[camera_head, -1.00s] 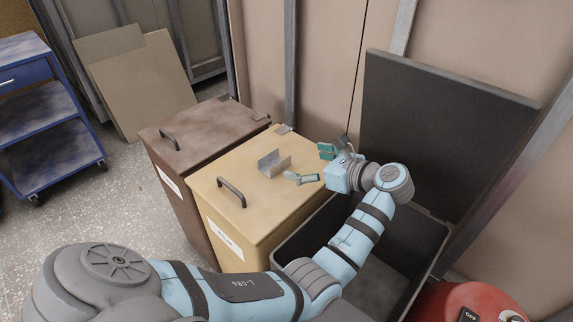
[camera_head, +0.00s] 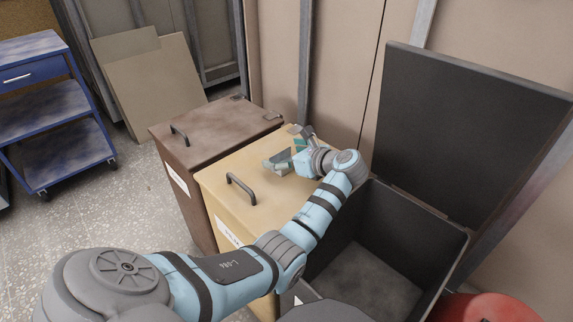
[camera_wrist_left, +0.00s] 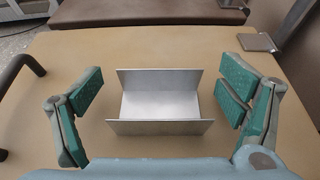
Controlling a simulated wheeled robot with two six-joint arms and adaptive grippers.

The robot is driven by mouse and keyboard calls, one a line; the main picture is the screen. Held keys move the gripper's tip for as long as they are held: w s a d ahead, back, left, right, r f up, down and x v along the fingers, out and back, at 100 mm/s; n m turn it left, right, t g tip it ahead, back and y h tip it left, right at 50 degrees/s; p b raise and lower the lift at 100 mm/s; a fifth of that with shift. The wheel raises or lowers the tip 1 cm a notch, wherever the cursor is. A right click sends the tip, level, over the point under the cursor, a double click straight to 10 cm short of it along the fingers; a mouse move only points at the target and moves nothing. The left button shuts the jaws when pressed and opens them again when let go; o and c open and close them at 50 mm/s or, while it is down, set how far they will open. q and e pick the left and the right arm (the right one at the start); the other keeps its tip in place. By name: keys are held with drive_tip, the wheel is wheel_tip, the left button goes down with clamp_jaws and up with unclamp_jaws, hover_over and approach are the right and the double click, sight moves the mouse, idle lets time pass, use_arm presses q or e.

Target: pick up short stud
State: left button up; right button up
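The short stud, a silver U-shaped metal channel (camera_wrist_left: 160,100), lies open side up on the lid of the yellow bin (camera_head: 222,180). In the left wrist view it sits between the two green-padded fingers of my left gripper (camera_wrist_left: 160,103), with a clear gap on each side. In the head view my left gripper (camera_head: 286,152) is over the lid and hides most of the stud. The left gripper is open and empty. My right gripper is not in view.
A brown bin (camera_head: 205,132) stands left of the yellow one. A dark bin (camera_head: 425,225) stands open at the right, its raised lid (camera_head: 455,130) behind. The yellow lid has a black handle (camera_head: 240,188). A blue cart (camera_head: 60,150) stands far left.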

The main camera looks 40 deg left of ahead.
use_arm(q)
drive_tip(key=c, duration=1.1)
